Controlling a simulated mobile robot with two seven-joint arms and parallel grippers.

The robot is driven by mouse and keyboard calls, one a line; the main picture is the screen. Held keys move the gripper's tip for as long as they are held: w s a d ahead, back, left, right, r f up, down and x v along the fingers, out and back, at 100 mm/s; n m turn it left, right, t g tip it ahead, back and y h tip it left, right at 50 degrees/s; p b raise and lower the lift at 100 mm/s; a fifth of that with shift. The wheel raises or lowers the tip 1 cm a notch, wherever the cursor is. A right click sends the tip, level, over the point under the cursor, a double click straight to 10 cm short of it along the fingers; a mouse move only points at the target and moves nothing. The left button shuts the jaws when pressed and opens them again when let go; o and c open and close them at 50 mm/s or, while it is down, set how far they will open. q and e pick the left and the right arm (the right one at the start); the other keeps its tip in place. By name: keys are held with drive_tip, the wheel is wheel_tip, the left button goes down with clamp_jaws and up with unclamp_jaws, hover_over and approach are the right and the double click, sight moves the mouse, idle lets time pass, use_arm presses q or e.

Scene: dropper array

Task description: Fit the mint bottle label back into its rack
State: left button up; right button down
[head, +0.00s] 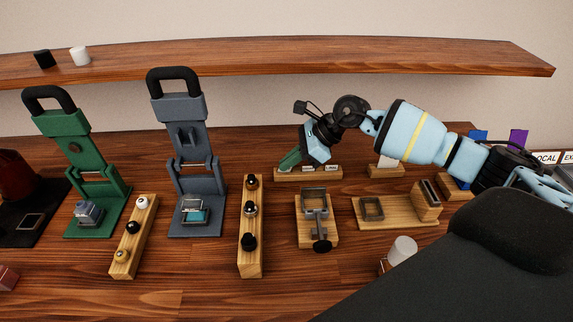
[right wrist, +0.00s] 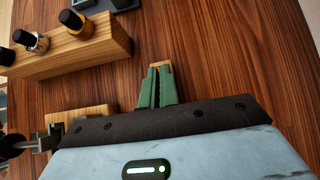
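A low wooden rack (head: 309,174) at the back middle of the table holds several small pale labels (head: 307,168). I cannot make out which of them, if any, is the mint bottle label. My right gripper (head: 288,159) points down with its green fingers at the left part of this rack. In the right wrist view the two fingers (right wrist: 156,88) are close together, and a bit of wood shows just beyond their tips. Whether a thin label is between them is hidden. My left gripper is not in view.
A second wooden block (head: 386,171) with a white card stands right of the rack. In front are a wooden clamp stand (head: 317,233) and a bottle row (head: 250,250). Green (head: 85,150) and grey (head: 185,140) presses stand left. A shelf (head: 300,62) runs above.

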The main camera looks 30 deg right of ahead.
drive_tip(key=shift+r, duration=0.1)
drive_tip(key=shift+r, duration=0.55)
wheel_tip(320, 180, up, 2)
drive_tip(key=shift+r, duration=0.15)
drive_tip(key=s+d+b, duration=0.1)
drive_tip(key=s+d, duration=0.1)
drive_tip(key=d, duration=0.3)
drive_tip(key=s+d+b, duration=0.2)
drive_tip(key=d, duration=0.2)
drive_tip(key=s+d+b, duration=0.1)
drive_tip(key=s+d, duration=0.2)
drive_tip(key=d, duration=0.2)
drive_tip(key=shift+d+f, duration=0.2)
drive_tip(key=shift+d, duration=0.1)
use_arm(q)
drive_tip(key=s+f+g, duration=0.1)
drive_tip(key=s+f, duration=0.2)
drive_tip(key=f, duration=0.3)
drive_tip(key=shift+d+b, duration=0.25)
drive_tip(key=shift+b, duration=0.2)
use_arm(e)
drive_tip(key=shift+s+d+r, duration=0.15)
drive_tip(key=shift+s+d, duration=0.3)
drive_tip(key=shift+d, duration=0.4)
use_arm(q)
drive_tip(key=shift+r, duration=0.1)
use_arm(e)
drive_tip(key=shift+a, duration=0.1)
